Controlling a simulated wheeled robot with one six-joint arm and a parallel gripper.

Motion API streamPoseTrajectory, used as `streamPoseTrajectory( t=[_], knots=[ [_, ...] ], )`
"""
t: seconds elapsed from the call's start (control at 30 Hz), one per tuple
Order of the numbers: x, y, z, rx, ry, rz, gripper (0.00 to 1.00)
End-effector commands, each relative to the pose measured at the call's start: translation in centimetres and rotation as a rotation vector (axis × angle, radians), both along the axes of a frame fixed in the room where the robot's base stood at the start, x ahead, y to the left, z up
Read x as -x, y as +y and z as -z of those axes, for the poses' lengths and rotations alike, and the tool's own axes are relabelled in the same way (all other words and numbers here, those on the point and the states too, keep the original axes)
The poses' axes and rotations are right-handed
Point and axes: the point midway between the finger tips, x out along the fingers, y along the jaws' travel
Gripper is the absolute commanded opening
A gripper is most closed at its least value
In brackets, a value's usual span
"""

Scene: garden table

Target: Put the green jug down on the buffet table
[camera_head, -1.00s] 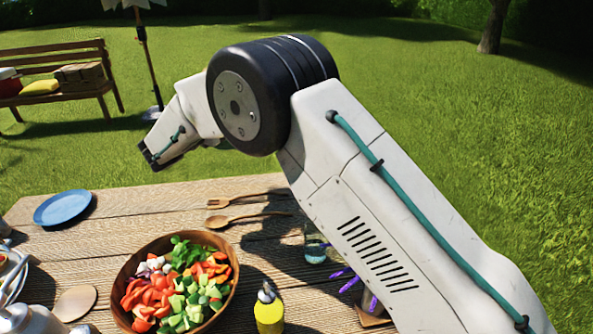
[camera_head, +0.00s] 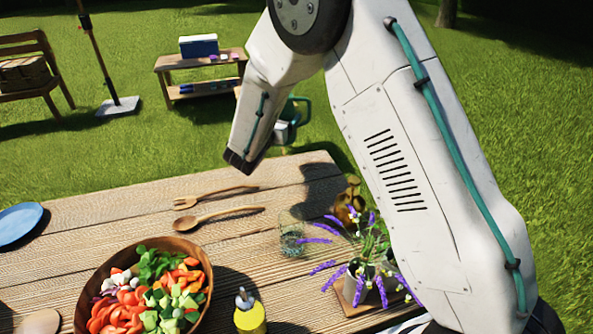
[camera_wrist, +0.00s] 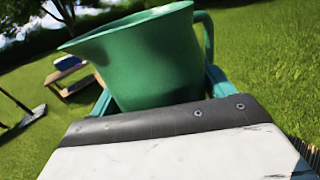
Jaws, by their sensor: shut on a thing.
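The green jug (camera_wrist: 150,60) fills the upper middle of the wrist view, its spout to the left and its handle to the right. My gripper (camera_wrist: 158,92) is shut on the jug, with a teal finger on each side of it. In the head view only a small part of the green jug (camera_head: 301,108) shows behind my wrist, beyond the far edge of the table. The wooden table (camera_head: 110,218) lies in front and below. The jug is held above the grass, not over the boards.
On the table are a salad bowl (camera_head: 92,280), a yellow bottle (camera_head: 250,314), wooden servers (camera_head: 217,215), a glass (camera_head: 290,240), a purple flower pot (camera_head: 358,283) and a blue plate (camera_head: 18,222). Bare boards lie around the servers. A bench with a cooler (camera_head: 198,45) stands on the grass.

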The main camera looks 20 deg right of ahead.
Motion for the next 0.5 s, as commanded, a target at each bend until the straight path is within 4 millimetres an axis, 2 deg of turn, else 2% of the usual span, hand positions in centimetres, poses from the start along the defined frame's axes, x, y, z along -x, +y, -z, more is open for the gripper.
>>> streamPoseTrajectory(
  t=[0.03,0.1,0.2,0.27,0.5],
  knots=[
    [0.6,-1.4,0.3,0.002,0.001,0.001,0.42],
    [1.2,-2.7,0.7,0.001,0.000,-0.002,0.42],
    [1.9,-3.8,1.2,0.001,0.000,-0.006,0.42],
    [2.0,-4.1,1.8,0.001,-0.002,-0.008,0.42],
    [2.1,-4.3,5.8,0.001,0.000,-0.008,0.42]
  ],
)
